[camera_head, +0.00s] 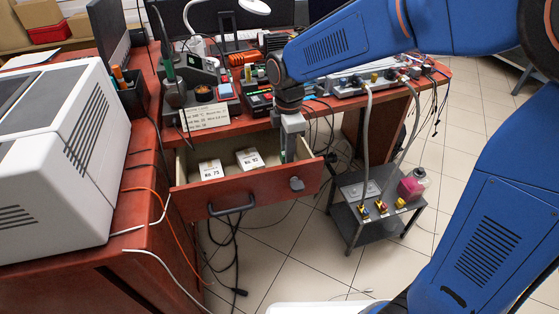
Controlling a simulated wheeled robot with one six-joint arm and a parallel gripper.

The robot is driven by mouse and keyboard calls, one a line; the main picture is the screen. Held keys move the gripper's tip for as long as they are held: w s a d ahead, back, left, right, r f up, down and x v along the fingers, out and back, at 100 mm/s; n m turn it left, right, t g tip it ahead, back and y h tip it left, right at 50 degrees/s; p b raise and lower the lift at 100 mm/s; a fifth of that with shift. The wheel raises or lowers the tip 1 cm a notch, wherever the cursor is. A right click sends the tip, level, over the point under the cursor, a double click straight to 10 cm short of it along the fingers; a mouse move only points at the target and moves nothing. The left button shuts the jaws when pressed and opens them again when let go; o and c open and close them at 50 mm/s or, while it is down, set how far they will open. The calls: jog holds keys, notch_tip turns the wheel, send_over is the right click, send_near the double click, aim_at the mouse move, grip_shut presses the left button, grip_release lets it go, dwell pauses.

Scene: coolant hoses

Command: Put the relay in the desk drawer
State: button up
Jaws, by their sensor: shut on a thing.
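The desk drawer (254,190) is pulled open below the red-brown desktop, with its dark handle (232,206) on the front. My gripper (290,158) points straight down at the drawer's right end, its tips inside the opening, behind the front panel. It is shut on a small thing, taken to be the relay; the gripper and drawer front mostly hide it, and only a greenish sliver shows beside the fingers. I cannot tell whether it touches the drawer floor.
Two white labelled boxes, one on the left (211,169) and one on the right (249,159), lie in the drawer. A low cart (372,222) with hoses stands to the right. A white machine (60,150) fills the left.

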jog(key=shift+f, duration=2.5)
jog(key=o, duration=1)
jog(key=shift+f, duration=0.1)
